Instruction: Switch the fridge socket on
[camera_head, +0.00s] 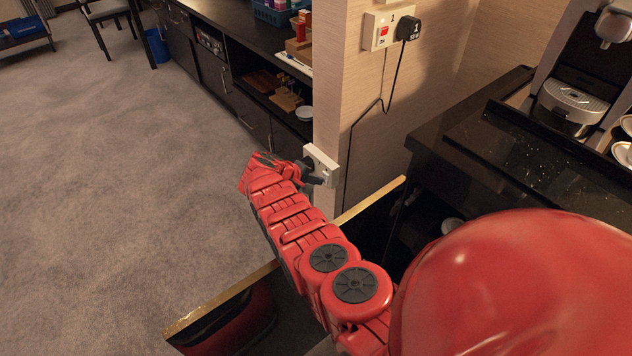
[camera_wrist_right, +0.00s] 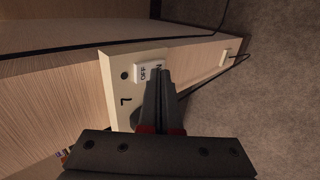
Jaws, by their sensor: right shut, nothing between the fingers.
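A white socket plate (camera_head: 322,158) is low on the end face of the wood-panelled wall in the head view. The right wrist view shows this plate (camera_wrist_right: 118,92) close up, tilted, with a black numeral and a round dark spot. Its white rocker switch (camera_wrist_right: 143,72) has "OFF" readable, and the other label is partly covered by my fingers. My right gripper (camera_head: 314,179) is at the plate, shut and empty. In the wrist view its dark fingertips (camera_wrist_right: 158,76) overlap the switch; I cannot tell whether they touch it. My left gripper is not in view.
A higher socket (camera_head: 380,30) marked 1 has a red switch and a black plug (camera_head: 408,27) with a hanging cable. A black counter (camera_head: 480,150) with a coffee machine (camera_head: 575,100) stands right. A gold-edged panel (camera_head: 225,298) is below my arm. Carpet is open at left.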

